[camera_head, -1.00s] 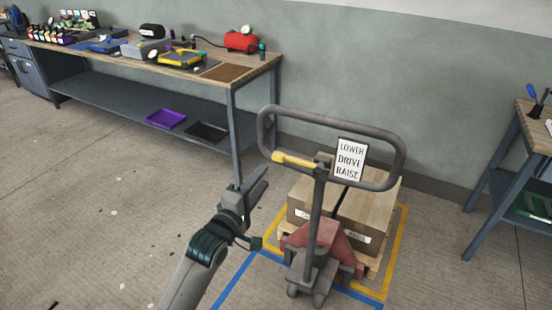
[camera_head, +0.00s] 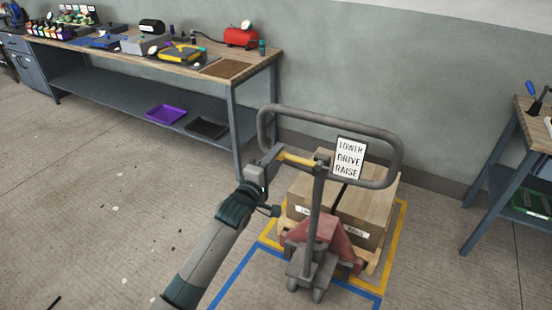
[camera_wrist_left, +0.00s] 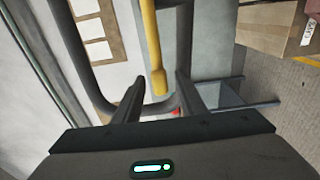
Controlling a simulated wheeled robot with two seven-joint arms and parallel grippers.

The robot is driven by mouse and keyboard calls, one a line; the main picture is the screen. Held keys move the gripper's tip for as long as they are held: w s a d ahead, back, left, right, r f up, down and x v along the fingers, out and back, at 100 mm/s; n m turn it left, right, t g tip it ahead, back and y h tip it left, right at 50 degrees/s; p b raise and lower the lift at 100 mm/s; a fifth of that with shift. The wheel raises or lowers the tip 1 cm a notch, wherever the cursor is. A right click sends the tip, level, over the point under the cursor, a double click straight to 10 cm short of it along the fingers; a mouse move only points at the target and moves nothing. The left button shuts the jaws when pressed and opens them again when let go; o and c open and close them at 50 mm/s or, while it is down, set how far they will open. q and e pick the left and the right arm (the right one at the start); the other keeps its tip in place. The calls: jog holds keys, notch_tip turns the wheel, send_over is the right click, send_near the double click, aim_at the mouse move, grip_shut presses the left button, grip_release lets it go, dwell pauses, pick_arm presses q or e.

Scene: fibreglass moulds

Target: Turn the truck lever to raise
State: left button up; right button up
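The pallet truck (camera_head: 312,260) stands upright with its looped grey handle (camera_head: 395,150) in the middle of the head view. Its yellow lever (camera_head: 298,160) sticks out to the left from the handle's centre post, beside a sign reading LOWER, DRIVE, RAISE (camera_head: 349,158). My left gripper (camera_head: 272,156) is at the lever's outer end. In the left wrist view the yellow lever (camera_wrist_left: 153,45) has its rounded tip between the two open fingers (camera_wrist_left: 158,92), with gaps visible on both sides. My right gripper is not in view.
Cardboard boxes (camera_head: 365,205) sit on a wooden pallet on the truck, inside yellow floor tape. A long workbench (camera_head: 160,70) stands along the wall at left, and another bench (camera_head: 540,140) is at right. Open floor (camera_head: 90,200) lies at left.

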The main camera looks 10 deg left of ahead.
pick_arm(q)
grip_shut()
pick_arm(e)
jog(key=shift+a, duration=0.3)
pick_arm(q)
jog(key=shift+f, duration=0.1)
notch_tip(320, 180, down, 6)
jog(key=d+n+b, duration=0.1)
jog(key=n, duration=0.4)
jog(key=shift+s+d+n, duration=0.25)
jog(key=shift+n, duration=0.15)
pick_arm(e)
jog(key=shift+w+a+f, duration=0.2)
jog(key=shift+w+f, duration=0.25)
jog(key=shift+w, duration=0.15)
pick_arm(q)
grip_release()
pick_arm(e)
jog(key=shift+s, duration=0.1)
pick_arm(q)
jog(key=shift+s, duration=0.1)
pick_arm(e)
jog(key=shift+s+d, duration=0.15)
